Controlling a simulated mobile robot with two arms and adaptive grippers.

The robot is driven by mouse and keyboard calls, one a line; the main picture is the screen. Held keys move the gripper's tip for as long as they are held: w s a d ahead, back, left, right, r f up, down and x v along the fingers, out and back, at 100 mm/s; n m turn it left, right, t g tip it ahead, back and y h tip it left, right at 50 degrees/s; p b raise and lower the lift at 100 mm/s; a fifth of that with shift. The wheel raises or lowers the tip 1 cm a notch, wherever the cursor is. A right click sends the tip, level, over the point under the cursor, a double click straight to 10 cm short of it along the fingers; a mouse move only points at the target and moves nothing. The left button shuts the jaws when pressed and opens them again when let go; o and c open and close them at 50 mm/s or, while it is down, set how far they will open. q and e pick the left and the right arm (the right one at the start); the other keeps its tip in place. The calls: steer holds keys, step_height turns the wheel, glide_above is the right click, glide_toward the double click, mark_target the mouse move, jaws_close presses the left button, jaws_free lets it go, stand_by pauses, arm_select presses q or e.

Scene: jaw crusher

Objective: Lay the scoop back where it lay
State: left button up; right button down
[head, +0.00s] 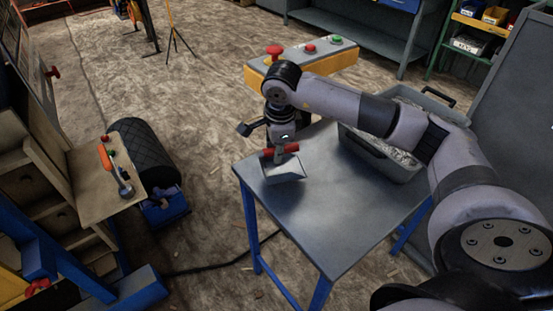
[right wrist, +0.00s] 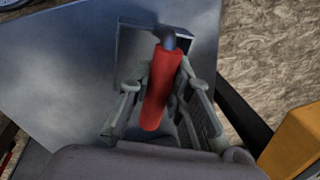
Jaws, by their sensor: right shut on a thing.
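The scoop has a red handle and a grey metal pan (head: 284,170). In the head view it is at the far left corner of the metal table (head: 338,225), on or just above the top; I cannot tell which. My right gripper (head: 281,151) points down and is shut on the red handle. In the right wrist view the red handle (right wrist: 162,88) lies between the fingers of my right gripper (right wrist: 160,100). The pan (right wrist: 148,48) is partly hidden behind the handle there. My left gripper is not in view.
A grey bin (head: 378,158) with pale chunks stands on the table's back right, partly behind my right arm. A yellow control box (head: 325,64) with red and green buttons stands behind the table. The table's front middle is clear. A wooden machine with a lever (head: 124,180) stands at left.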

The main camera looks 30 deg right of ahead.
mark_target(276, 170)
steer(key=x, duration=0.3)
steer(key=shift+s+a+f, duration=0.15)
steer(key=shift+s+f, duration=0.15)
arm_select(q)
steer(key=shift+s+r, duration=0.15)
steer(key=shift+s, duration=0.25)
arm_select(e)
steer(key=shift+f, duration=0.2)
steer(key=c, duration=1.5)
jaws_free()
steer(key=shift+o, duration=0.2)
steer(key=shift+r, duration=0.2)
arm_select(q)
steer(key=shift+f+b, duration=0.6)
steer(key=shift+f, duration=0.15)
arm_select(e)
steer(key=v, duration=1.2)
